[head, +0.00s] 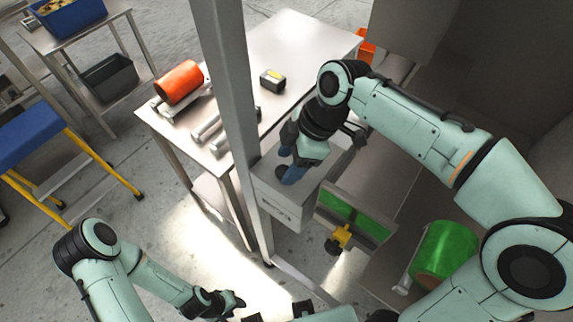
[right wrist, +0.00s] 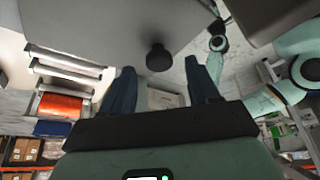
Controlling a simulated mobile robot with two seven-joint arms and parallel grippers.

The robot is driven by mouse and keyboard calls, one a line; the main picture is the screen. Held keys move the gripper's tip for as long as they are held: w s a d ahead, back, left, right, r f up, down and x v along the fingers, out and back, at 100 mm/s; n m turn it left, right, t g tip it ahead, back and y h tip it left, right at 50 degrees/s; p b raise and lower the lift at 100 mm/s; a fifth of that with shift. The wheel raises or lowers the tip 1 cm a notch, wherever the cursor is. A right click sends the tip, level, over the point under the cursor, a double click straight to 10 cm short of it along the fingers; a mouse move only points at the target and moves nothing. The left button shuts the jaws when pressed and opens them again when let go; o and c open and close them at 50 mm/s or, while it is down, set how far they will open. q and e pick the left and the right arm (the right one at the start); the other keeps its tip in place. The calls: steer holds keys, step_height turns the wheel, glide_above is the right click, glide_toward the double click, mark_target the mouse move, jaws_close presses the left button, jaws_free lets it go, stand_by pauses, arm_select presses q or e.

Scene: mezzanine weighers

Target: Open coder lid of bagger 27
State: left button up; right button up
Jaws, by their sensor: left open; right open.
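The coder appears as a grey box (head: 274,207) beside the upright post in the head view. In the right wrist view its flat grey lid (right wrist: 100,22) carries a round black knob (right wrist: 158,58). The lid looks shut. My right gripper (head: 288,172) is over the box, its blue fingers close to the knob. In the right wrist view the right gripper (right wrist: 163,82) is open, with the knob just beyond and between the fingertips. I cannot tell whether they touch it. My left gripper (head: 236,301) is open and empty, low in the head view. No bagger number is legible.
A grey upright post (head: 238,110) stands left of the box. Behind is a steel table (head: 285,45) with an orange roll (head: 179,82) and a small dark block (head: 272,80). Green panels (head: 337,203) with a yellow knob (head: 342,234) and a green roll (head: 446,250) are at right.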

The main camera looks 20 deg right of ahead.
steer(key=shift+x, duration=0.95)
steer(key=shift+c, duration=0.2)
jaws_close()
